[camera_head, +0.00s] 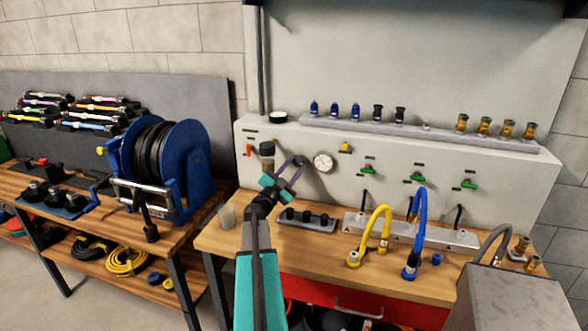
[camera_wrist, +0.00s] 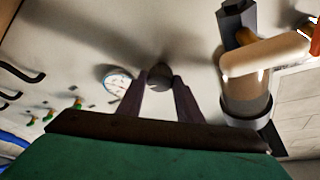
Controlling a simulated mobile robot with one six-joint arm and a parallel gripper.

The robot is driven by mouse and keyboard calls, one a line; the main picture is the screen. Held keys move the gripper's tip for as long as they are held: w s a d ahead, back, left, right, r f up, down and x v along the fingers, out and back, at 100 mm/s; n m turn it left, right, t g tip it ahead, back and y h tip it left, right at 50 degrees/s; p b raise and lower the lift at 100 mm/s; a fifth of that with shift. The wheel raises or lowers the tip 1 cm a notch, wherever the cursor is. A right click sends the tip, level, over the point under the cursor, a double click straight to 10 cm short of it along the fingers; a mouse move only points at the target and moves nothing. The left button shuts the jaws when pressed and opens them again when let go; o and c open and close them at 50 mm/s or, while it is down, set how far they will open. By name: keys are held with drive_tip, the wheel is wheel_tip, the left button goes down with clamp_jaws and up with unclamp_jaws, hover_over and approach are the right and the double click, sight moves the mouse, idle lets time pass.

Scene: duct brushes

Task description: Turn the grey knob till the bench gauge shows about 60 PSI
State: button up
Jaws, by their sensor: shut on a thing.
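The grey knob (camera_wrist: 160,77) is a small, dark round knob on the pale panel, between the fingertips of my gripper (camera_wrist: 161,83) in the wrist view. My gripper is shut on it. In the head view my gripper (camera_head: 295,162) reaches up to the panel just left of the gauge, and its fingers hide the knob. The bench gauge (camera_head: 323,162) is a round white dial on the panel; it also shows in the wrist view (camera_wrist: 117,83), left of the knob. Its needle and numbers are too small to read.
A filter unit (camera_head: 267,153) stands out from the panel left of my gripper. Green-handled valves (camera_head: 369,169) are to the right. A black socket rack (camera_head: 306,219), yellow hose (camera_head: 376,230) and blue hose (camera_head: 417,230) occupy the bench. A hose reel (camera_head: 165,160) stands at left.

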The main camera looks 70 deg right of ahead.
drive_tip(key=shift+r, duration=0.1)
drive_tip(key=o, duration=1)
drive_tip(key=shift+d, duration=0.1)
drive_tip(key=shift+o, duration=0.2)
drive_tip(key=shift+v, duration=0.95)
drive_tip(key=b+v, duration=0.3)
drive_tip(key=v, duration=0.9)
